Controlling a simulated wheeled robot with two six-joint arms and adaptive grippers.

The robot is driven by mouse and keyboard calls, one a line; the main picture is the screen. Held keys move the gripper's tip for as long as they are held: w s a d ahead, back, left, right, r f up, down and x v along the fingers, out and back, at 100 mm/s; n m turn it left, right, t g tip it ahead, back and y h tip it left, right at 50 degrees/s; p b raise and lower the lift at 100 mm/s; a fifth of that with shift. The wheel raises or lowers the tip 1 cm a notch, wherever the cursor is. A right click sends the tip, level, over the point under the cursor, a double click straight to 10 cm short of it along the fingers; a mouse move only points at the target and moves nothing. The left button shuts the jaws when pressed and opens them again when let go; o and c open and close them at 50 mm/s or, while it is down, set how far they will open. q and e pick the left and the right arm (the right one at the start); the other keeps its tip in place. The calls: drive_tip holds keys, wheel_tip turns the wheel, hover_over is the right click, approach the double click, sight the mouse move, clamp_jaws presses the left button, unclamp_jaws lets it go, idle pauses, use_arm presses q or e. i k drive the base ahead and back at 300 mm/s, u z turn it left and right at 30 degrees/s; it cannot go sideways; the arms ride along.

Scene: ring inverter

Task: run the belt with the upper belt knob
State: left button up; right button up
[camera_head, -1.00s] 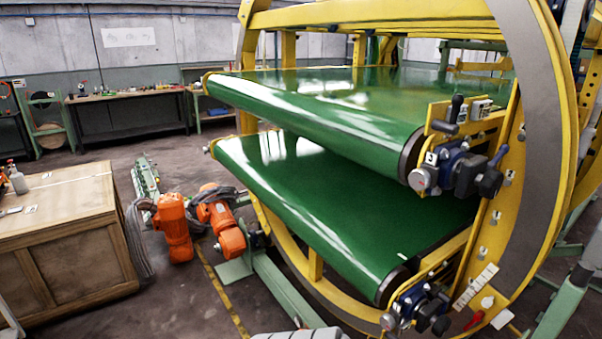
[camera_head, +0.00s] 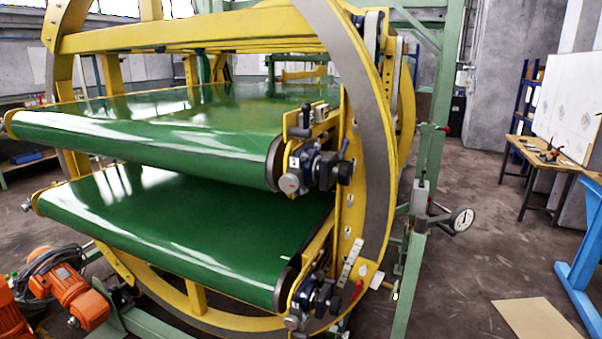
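The upper green belt (camera_head: 150,138) runs across a roller inside the yellow ring frame. At its right end is a blue and grey drive unit (camera_head: 307,168) with a black upper belt knob (camera_head: 344,172) on its right side. A black lever sticks up beside the knob. The lower green belt (camera_head: 170,230) lies beneath, with a similar blue unit and black knob (camera_head: 333,304) at its right end. Neither of my grippers shows in the head view.
Orange motors (camera_head: 75,295) sit at lower left. A wooden table (camera_head: 545,155) and a blue stand (camera_head: 585,250) are at right. The floor between the post and blue stand is mostly clear, with a tan sheet (camera_head: 540,322) on it.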

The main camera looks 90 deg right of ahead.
sight(344, 172)
drive_tip(key=z, duration=1.1)
drive_tip(key=i, duration=0.9)
drive_tip(key=z, duration=2.5)
